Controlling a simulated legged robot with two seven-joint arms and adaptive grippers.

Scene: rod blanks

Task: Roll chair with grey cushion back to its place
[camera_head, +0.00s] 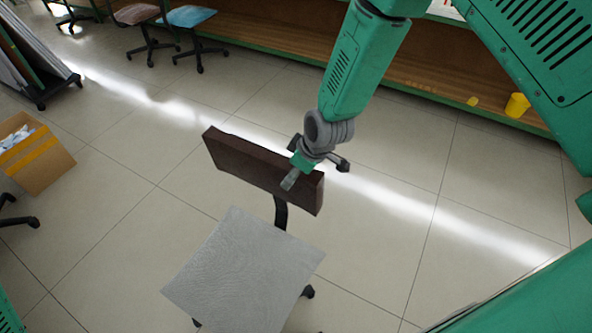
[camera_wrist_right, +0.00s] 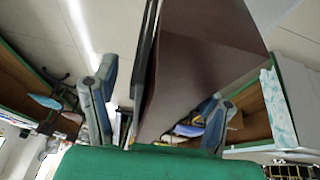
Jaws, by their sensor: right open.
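The chair with the grey cushion (camera_head: 245,268) stands on the tiled floor at lower middle of the head view. Its dark brown backrest (camera_head: 245,163) is at the cushion's far side, on a black curved support. My right gripper (camera_head: 291,181) is at the right part of the backrest's top edge. In the right wrist view, the right gripper (camera_wrist_right: 157,105) is open, with the brown backrest (camera_wrist_right: 198,50) between its two fingers. I cannot tell whether either finger touches it. My left gripper is not in view. Most of the chair's wheeled base is hidden under the cushion.
A long wooden shelf with green edging (camera_head: 420,75) runs along the back. A yellow cup (camera_head: 517,105) stands on it. A blue-seated chair (camera_head: 190,17) and a brown-seated chair (camera_head: 136,14) stand at upper left. A cardboard box (camera_head: 38,160) is at left. Floor around the chair is largely clear.

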